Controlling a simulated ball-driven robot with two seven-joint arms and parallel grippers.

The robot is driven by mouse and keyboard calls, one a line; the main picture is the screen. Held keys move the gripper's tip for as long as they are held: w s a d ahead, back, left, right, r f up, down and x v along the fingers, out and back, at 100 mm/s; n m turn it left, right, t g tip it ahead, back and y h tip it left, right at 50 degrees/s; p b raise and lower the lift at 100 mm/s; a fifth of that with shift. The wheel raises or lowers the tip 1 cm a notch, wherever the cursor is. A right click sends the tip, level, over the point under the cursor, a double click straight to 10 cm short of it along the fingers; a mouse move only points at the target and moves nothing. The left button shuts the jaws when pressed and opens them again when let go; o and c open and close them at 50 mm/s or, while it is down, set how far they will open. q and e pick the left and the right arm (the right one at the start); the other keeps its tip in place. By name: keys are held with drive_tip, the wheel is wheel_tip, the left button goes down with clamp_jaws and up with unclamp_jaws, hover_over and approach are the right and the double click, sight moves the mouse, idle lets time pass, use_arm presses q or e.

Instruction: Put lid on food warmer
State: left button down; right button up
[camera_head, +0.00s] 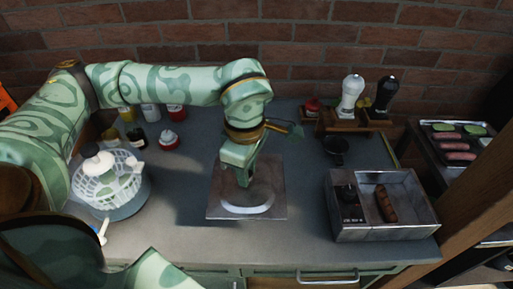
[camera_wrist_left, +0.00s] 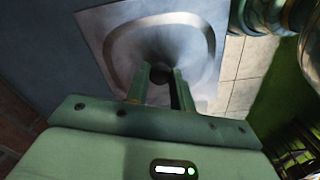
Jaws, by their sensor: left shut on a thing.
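The lid (camera_head: 275,207) is a square metal plate with a raised, rounded middle, over the centre of the grey counter. My left gripper (camera_head: 244,184) points down and is shut on the lid's dark knob. The wrist view shows the lid (camera_wrist_left: 108,30) below the two fingers (camera_wrist_left: 160,80), with the knob between them. I cannot tell whether the lid touches the counter. The food warmer (camera_head: 388,234) is an open metal box on the right of the counter, with a sausage (camera_head: 386,204) in its tray and a dark control on its left part. My right gripper is not in view.
A salad spinner (camera_head: 105,185) stands at the left. Sauce jars (camera_head: 168,140) stand behind it. A wooden rack with white and black mills (camera_head: 351,97) and a small dark pan (camera_head: 335,147) are behind the warmer. Counter between lid and warmer is clear.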

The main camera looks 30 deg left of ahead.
use_arm(q)
drive_tip(key=shift+s+d+r, duration=0.3)
drive_tip(key=shift+s, duration=0.2)
drive_tip(key=m, duration=0.4)
drive_tip(key=shift+w+m, duration=0.1)
drive_tip(key=shift+m, duration=0.3)
drive_tip(key=m, duration=0.5)
drive_tip(key=shift+w+f+m, duration=0.1)
drive_tip(key=shift+f+m, duration=0.05)
drive_tip(key=shift+m, duration=0.15)
drive_tip(key=m, duration=0.5)
drive_tip(key=shift+w+d+f, duration=0.1)
drive_tip(key=shift+d, duration=0.1)
drive_tip(key=m, duration=0.3)
drive_tip(key=shift+w+d, duration=0.1)
drive_tip(key=shift+d, duration=0.05)
drive_tip(key=shift+w+d+m, duration=0.1)
drive_tip(key=shift+d+m, duration=0.15)
drive_tip(key=shift+m, duration=0.45)
drive_tip(key=shift+f, duration=0.1)
